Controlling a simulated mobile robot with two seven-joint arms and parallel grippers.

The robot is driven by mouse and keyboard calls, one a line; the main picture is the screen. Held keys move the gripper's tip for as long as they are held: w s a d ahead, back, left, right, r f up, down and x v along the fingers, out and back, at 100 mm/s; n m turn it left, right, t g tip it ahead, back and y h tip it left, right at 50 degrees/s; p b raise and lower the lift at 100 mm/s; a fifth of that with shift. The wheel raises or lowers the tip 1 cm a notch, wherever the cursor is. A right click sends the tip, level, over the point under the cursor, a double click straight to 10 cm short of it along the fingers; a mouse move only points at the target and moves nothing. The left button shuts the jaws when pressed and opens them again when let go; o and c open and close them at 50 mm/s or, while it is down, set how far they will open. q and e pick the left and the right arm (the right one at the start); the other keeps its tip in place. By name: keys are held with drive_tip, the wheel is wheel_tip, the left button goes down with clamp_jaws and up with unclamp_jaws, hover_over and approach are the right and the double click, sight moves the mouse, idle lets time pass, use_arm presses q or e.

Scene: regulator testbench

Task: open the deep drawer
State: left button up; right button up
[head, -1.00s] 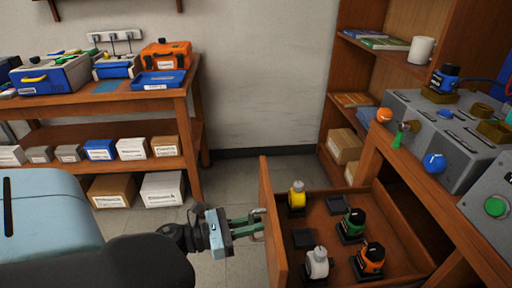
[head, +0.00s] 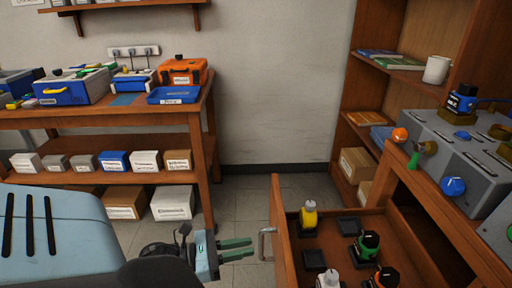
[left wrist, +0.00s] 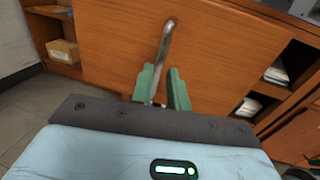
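The deep drawer (head: 284,240) stands pulled out from the wooden bench, its inside showing. Its metal handle (head: 267,243) is on the outer front face; it also shows in the left wrist view as a slim bar (left wrist: 165,45) on the brown front panel (left wrist: 215,50). In the left wrist view the spread fingertips (left wrist: 163,82) point at the handle's lower end. My right gripper is not in view.
In the drawer stand yellow (head: 308,217), green (head: 368,245), white and orange regulators on dark bases. Grey test units (head: 440,145) sit on the bench above. A side table (head: 205,115) with cases stands left. Bare floor (head: 245,200) lies between.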

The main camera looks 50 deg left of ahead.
use_arm(q)
drive_tip(key=v, duration=0.2)
drive_tip(key=shift+s+a, duration=0.2)
drive_tip(key=shift+s, duration=0.15)
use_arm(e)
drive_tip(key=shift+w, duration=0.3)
